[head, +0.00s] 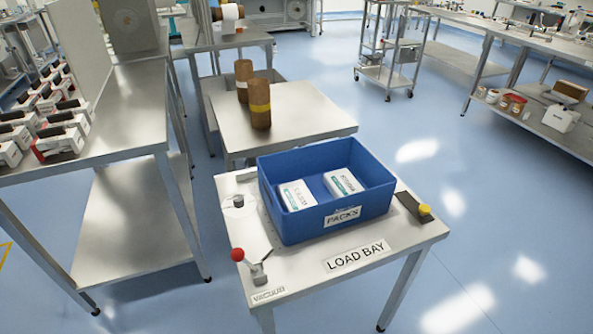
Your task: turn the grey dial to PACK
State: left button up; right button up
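A small grey dial (239,202) stands on a pale round plate at the left rear of the load bay table (300,267), left of the blue crate. Any markings around it are too small to read, so I cannot tell which way it points. Neither of my grippers is in view.
A blue crate (281,224) labelled PACKS holds two white packs (298,195) (345,183). A red-knobbed lever (238,255) stands near the VACUUM label. A yellow knob (424,210) is at the right. Brown rolls (260,104) stand on the table behind. Open floor lies right.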

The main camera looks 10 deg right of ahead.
aim_at(238, 199)
jog(key=i+j+z, duration=0.15)
jog(key=j+z, duration=0.25)
jog(key=j, duration=0.25)
jog(key=i+j+z, duration=0.1)
jog(key=j+z, duration=0.3)
jog(key=j, duration=0.3)
jog(key=j+z, duration=0.4)
jog(key=j, duration=0.3)
jog(key=i+j+z, duration=0.45)
jog(key=i+j, duration=0.2)
jog(key=i, duration=0.15)
